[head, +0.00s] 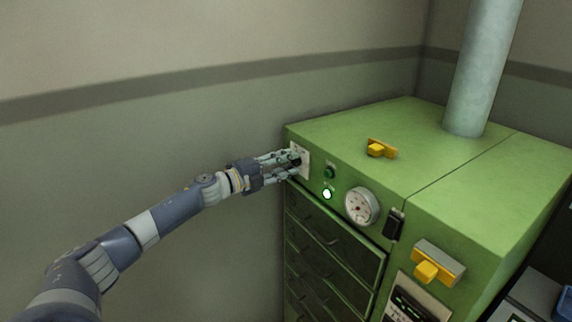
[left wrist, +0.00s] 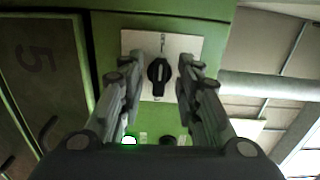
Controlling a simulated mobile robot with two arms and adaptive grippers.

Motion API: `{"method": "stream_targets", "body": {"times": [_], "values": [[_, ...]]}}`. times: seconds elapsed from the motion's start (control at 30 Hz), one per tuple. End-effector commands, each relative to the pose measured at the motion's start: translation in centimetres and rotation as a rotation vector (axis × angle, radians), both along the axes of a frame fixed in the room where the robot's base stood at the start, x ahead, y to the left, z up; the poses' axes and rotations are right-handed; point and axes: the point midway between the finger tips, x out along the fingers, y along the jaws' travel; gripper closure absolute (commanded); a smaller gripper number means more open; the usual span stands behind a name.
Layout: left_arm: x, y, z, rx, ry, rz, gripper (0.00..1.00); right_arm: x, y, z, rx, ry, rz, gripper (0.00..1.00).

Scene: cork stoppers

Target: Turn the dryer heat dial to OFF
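The heat dial (left wrist: 158,76) is a black knob on a white plate (left wrist: 133,42) with small markings, seen in the left wrist view. In the head view the plate (head: 304,160) is at the upper left of the green dryer's front, and my fingers largely hide the dial. My left gripper (head: 291,163) is at the plate. In the left wrist view its two fingers (left wrist: 157,88) stand open on either side of the dial, with a gap on each side. The green dryer (head: 440,150) fills the right of the head view. My right gripper is not in view.
A pipe (head: 482,70) rises from the top. The wall to the left is bare.

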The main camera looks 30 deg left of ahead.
Motion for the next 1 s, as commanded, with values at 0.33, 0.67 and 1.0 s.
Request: {"method": "stream_targets", "body": {"times": [0.33,0.67,1.0], "values": [[-0.4,0.1,-0.1,0.002,0.001,-0.002,0.68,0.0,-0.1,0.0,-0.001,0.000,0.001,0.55],[-3.6,1.4,-0.3,0.003,0.004,-0.002,0.68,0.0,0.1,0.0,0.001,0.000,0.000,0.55],[-6.9,2.8,-0.2,0.003,0.004,-0.002,0.68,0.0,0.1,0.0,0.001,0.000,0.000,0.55]]}}
